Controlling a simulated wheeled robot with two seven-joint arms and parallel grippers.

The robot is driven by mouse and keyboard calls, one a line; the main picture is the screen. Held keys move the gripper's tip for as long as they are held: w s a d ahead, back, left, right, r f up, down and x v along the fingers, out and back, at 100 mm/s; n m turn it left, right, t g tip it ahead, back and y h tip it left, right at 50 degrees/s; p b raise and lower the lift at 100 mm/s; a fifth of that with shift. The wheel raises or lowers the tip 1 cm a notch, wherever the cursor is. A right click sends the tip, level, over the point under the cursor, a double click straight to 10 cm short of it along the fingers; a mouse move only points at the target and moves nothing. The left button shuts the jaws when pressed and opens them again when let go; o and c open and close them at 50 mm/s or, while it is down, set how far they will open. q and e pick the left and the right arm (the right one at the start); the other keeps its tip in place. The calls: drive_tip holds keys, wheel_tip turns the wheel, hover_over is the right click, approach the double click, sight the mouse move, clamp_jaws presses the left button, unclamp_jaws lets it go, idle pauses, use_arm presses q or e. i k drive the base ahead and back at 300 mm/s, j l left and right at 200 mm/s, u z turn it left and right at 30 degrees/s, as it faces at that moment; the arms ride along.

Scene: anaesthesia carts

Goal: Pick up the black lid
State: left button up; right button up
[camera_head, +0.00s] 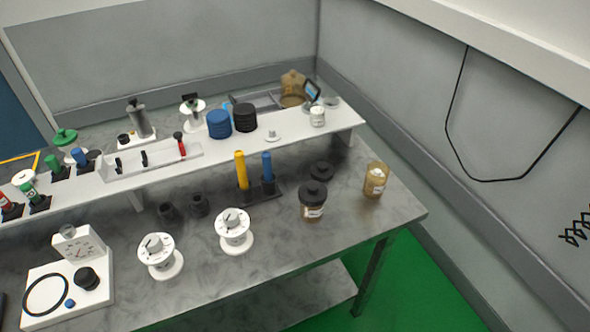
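A black lid (321,170) lies on the grey table, a round dark disc just behind a brown jar (312,212). That jar wears a black cap of its own (314,189) with a raised knob. To the right stands an amber jar (376,180) with a white label and no black cap visible on it. Neither of my grippers is in view, so nothing is seen touching the lid or the jars.
White dial units (233,231) (160,256) stand at the front. A black holder with a yellow (241,170) and a blue cylinder (267,167) stands left of the lid. A raised white shelf (345,119) with several items runs behind. The table's right corner is clear.

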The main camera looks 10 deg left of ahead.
sight(320, 171)
drive_tip(key=l+u, duration=0.2)
drive_tip(key=u, duration=0.55)
drive_tip(key=l+u, duration=0.35)
drive_tip(key=l, duration=0.25)
drive_tip(key=l+u, duration=0.35)
drive_tip(key=l, duration=0.3)
drive_tip(key=k+l, duration=0.1)
drive_tip(key=l, duration=0.75)
drive_tip(key=k+l+u, duration=0.1)
drive_tip(key=l, duration=0.3)
